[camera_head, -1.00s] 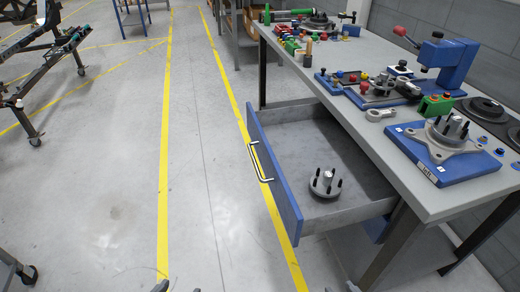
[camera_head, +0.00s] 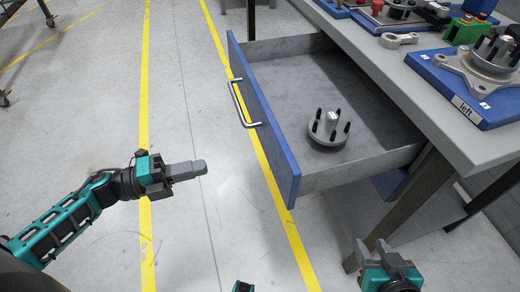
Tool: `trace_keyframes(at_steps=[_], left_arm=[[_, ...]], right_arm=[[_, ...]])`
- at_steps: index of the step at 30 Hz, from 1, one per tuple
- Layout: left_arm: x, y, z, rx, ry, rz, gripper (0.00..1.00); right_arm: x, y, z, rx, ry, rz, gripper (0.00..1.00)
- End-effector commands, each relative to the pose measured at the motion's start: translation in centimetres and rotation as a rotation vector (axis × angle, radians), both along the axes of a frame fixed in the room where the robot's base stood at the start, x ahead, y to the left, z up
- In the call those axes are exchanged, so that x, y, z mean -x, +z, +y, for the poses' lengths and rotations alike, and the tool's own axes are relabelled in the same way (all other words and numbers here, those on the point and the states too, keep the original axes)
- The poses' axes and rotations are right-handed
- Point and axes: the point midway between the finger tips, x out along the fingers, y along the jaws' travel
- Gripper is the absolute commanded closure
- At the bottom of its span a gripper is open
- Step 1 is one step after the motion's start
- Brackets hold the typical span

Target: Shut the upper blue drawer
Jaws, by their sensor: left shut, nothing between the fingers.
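The upper blue drawer (camera_head: 265,125) is pulled out from under the grey workbench, its blue front facing left with a metal bar handle (camera_head: 241,105). A grey hub part with black studs (camera_head: 329,128) stands inside on the drawer floor. My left gripper (camera_head: 204,167) is shut and empty, left of the drawer front and apart from it, pointing right. My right gripper (camera_head: 374,246) is near the bottom edge, below the drawer and by the bench leg. Its two fingers look apart, with nothing between them.
The workbench top (camera_head: 400,85) carries a blue fixture labelled "left" (camera_head: 460,92), a grey link part (camera_head: 398,40) and a green block (camera_head: 465,31).

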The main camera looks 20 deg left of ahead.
Motion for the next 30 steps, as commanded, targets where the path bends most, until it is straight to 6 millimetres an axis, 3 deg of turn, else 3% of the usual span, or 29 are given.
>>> trace_keyframes(at_steps=[5,18,24,30], left_arm=[[-1.0,0.1,-1.7,0.001,-0.006,-0.006,1.00],[-6.1,0.2,-9.1,0.004,-0.003,-0.004,1.00],[-7.4,0.1,-11.0,0.003,-0.003,-0.001,1.00],[-7.7,0.1,-11.6,0.002,-0.002,0.000,1.00]], right_arm=[[0.0,0.0,0.0,0.000,0.001,0.000,0.60],[0.3,-0.5,0.0,-0.001,-0.003,0.006,0.60],[0.3,-0.7,0.0,-0.005,-0.007,0.006,0.60],[0.3,-0.7,0.0,-0.006,-0.007,0.006,0.60]])
